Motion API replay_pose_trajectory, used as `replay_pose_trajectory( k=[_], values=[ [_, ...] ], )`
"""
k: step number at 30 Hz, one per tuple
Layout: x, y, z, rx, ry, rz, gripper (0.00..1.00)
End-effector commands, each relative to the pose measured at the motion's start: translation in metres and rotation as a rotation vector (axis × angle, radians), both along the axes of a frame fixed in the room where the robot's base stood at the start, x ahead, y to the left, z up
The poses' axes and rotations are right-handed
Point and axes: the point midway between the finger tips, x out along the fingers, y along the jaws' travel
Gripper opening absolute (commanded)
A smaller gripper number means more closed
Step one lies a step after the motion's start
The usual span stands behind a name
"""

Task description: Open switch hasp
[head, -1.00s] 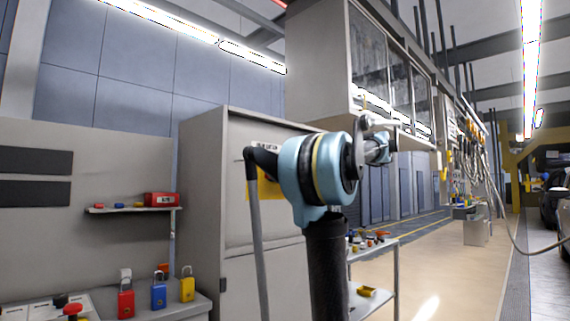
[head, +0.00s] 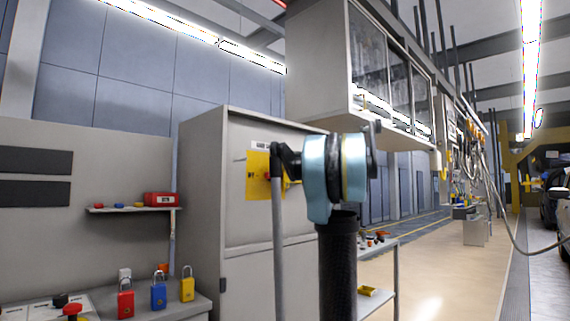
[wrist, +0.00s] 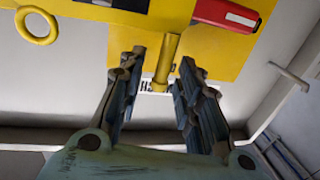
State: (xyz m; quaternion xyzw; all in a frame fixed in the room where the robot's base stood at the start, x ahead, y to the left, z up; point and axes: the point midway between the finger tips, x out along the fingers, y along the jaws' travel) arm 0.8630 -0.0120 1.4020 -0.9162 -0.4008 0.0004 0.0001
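In the wrist view my gripper (wrist: 162,64) is open. Its two dark fingers stand on either side of a short yellow bar (wrist: 169,56), with gaps on both sides. I cannot tell how deep the bar reaches between them. The bar lies in front of a yellow panel (wrist: 215,45), and may be part of the switch hasp. A yellow ring (wrist: 37,25) is at the upper left and a red piece with a white label (wrist: 227,14) at the upper right. In the head view the yellow panel (head: 257,178) is on the grey cabinet (head: 230,135); my arm hides the fingers.
Red, blue and yellow padlocks (head: 158,293) stand on the bench at lower left. A small shelf (head: 130,209) with a red box is above them. A cart (head: 378,262) stands right of the cabinet. The floor farther right is open.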

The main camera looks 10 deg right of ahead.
Motion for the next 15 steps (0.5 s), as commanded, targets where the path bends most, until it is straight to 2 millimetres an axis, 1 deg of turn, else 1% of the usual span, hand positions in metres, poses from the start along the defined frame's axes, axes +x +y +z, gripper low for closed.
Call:
replay_pose_trajectory(
  k=[3, 6, 15],
  values=[
    [0.0066, 0.0078, 0.0000, 0.000, 0.000, 0.001, 0.32],
    [0.0096, 0.0106, 0.0000, 0.000, 0.000, 0.000, 0.32],
    [0.0108, 0.0117, -0.0001, 0.000, 0.000, 0.000, 0.32]
  ],
)
